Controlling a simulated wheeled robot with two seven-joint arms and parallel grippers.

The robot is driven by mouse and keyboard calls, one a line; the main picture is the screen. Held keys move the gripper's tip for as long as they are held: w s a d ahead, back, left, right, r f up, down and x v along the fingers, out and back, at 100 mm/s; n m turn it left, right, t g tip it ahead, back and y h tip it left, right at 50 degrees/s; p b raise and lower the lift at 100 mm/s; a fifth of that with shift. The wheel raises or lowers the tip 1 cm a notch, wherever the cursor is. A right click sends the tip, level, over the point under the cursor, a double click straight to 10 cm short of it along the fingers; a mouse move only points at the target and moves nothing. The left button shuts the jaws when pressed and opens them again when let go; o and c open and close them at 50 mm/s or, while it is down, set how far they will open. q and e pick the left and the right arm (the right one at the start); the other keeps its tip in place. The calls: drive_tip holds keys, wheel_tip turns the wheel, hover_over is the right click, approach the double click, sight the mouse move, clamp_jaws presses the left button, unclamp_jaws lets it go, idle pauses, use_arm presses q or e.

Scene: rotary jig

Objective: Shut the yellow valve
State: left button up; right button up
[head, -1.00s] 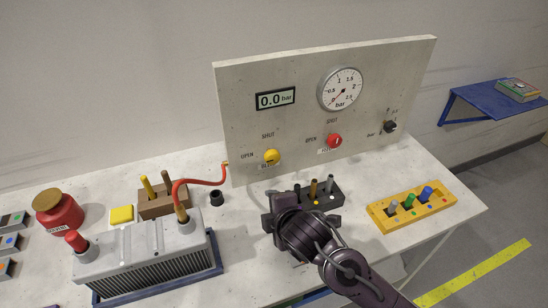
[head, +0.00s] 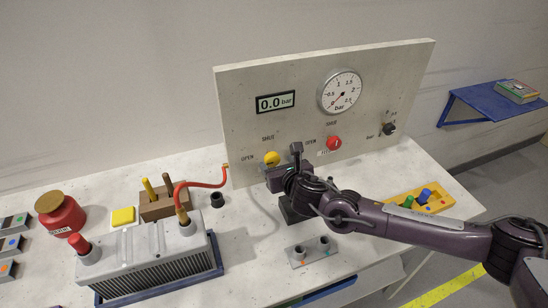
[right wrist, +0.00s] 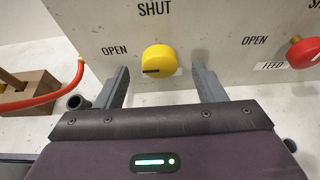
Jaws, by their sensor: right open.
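The yellow valve (head: 271,158) is a round knob low on the upright panel, with OPEN marked to its left and SHUT above it. It also shows in the right wrist view (right wrist: 158,61), where its dark pointer line lies level and points left toward OPEN. My right gripper (head: 283,170) is in front of the panel, just at the knob's lower right in the head view. In the right wrist view its two fingers (right wrist: 160,80) are apart, one on each side below the knob, with nothing between them.
A red knob (head: 334,143) sits right of the yellow one on the panel (head: 235,100). The display (head: 276,102) reads 0.0 bar. A red hose (head: 207,184) runs from the panel to the grey finned unit (head: 140,255). A grey block with two holes (head: 310,251) lies in front.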

sight(275, 160)
drive_tip(key=shift+p+x, duration=0.35)
drive_tip(key=shift+x, duration=1.5)
drive_tip(key=c, duration=1)
drive_tip(key=shift+o, duration=0.2)
drive_tip(key=shift+f, duration=0.1)
drive_tip(key=m+b, duration=0.1)
drive_tip(key=m+y+b, duration=0.1)
drive_tip(key=shift+d+f+g+y+b, duration=0.2)
drive_tip(key=shift+g+y+b, duration=0.1)
drive_tip(key=shift+b, duration=0.1)
drive_tip(key=shift+d+r+m+y+b, duration=0.1)
drive_tip(key=shift+m+y+b, duration=0.7)
drive_tip(key=shift+m+b, duration=0.55)
